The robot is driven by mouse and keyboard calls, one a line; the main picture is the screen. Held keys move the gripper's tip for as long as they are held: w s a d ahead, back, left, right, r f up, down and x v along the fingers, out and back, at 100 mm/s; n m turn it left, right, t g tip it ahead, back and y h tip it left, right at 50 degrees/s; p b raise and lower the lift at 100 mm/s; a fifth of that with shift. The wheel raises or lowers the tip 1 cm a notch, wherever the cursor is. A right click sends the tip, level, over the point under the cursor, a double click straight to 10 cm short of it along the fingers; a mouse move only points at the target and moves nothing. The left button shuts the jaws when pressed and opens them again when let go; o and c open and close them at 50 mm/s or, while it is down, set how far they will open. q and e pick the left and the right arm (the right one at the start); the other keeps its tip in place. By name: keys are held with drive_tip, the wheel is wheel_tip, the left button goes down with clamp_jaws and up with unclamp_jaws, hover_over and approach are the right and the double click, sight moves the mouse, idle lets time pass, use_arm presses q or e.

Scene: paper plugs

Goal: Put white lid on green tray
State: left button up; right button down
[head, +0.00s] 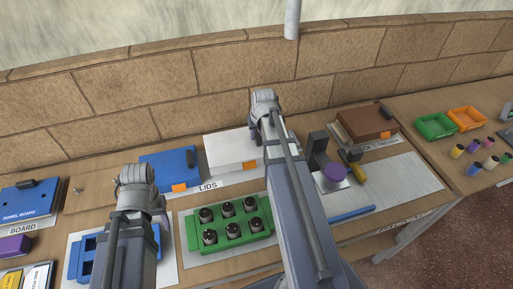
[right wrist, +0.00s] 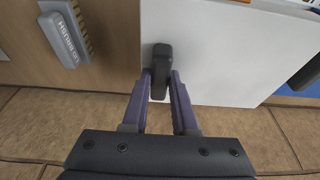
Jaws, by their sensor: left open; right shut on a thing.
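The white lid (head: 226,153) lies flat at the back of the bench, behind the LIDS label. My right gripper (right wrist: 161,84) is shut on its black handle (right wrist: 161,58), as the right wrist view shows. In the head view my right arm hides that gripper and the right end of the lid. The green tray (head: 194,240) stands in front on a pale sheet, holding several dark round plugs (head: 229,209). My left gripper (head: 161,214) is open above the right side of a blue tray, mostly hidden by my arm.
A blue lid (head: 165,160) lies left of the white lid. The blue tray (head: 75,264) is left of the green tray. A brush block (right wrist: 68,38) sits beside the white lid. The brick wall (head: 150,100) closes off the back.

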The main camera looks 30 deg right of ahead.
use_arm(q)
drive_tip(key=shift+f, duration=0.15)
use_arm(e)
drive_tip(key=shift+f, duration=0.15)
use_arm(q)
wheel_tip(320, 180, down, 4)
drive_tip(key=b, duration=0.3)
drive_tip(key=shift+r, duration=0.25)
use_arm(e)
wheel_tip(320, 180, down, 4)
drive_tip(key=shift+r, duration=0.25)
use_arm(q)
drive_tip(key=shift+b, duration=0.3)
drive_tip(key=shift+f, duration=0.2)
use_arm(e)
drive_tip(key=shift+f, duration=0.15)
drive_tip(key=c, duration=0.7)
unclamp_jaws()
use_arm(q)
drive_tip(key=shift+r, duration=0.25)
use_arm(e)
drive_tip(key=shift+r, duration=0.2)
